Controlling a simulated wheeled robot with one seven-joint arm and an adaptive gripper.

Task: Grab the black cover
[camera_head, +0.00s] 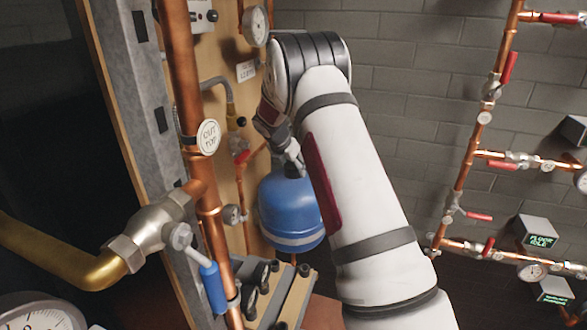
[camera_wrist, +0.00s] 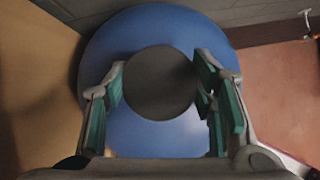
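The black cover (camera_wrist: 158,82) is a round dark disc on top of the blue tank (camera_wrist: 145,30). In the wrist view it lies in the middle, just beyond and between my fingertips. My gripper (camera_wrist: 160,88) has its two green-padded fingers spread wide, one on each side of the cover. I cannot tell whether the fingers touch it. In the head view the blue tank (camera_head: 290,212) stands below my gripper (camera_head: 292,168), and the cover is mostly hidden behind my gripper and arm.
A wooden panel (camera_head: 250,110) with gauges and pipes stands left of the tank. A thick copper pipe (camera_head: 187,90) rises in the foreground. More copper pipes with red-handled valves (camera_head: 508,68) run along the grey brick wall at right. Small valves (camera_head: 262,275) sit low near the tank.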

